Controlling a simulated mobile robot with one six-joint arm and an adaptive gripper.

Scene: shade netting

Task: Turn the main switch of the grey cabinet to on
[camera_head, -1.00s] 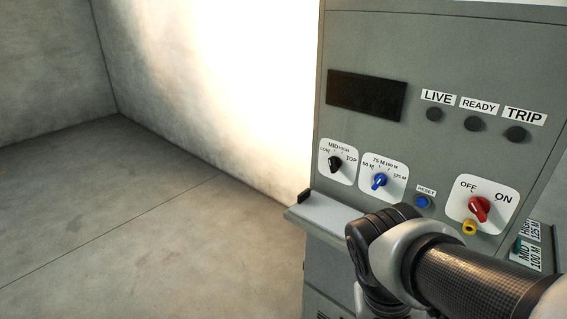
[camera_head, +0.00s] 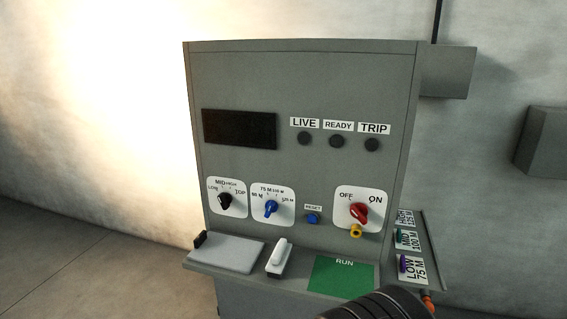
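The grey cabinet (camera_head: 300,80) stands upright in the middle of the view. Its main switch is a red knob (camera_head: 359,212) on a white plate (camera_head: 376,222) at the right of the panel, marked OFF at upper left and ON at upper right. The knob seems to point up and left, toward OFF. A small yellow part (camera_head: 356,231) sits just below the knob. My gripper is out of view; only a dark piece of my arm shows at the bottom edge, below the shelf.
A black selector (camera_head: 225,200), a blue selector (camera_head: 271,208) and a blue reset button (camera_head: 313,219) are left of the switch. The LIVE, READY and TRIP lamps look dark. The shelf bears a white handled item (camera_head: 279,257) and a green RUN area (camera_head: 341,278). A labelled side rack (camera_head: 432,250) stands at right.

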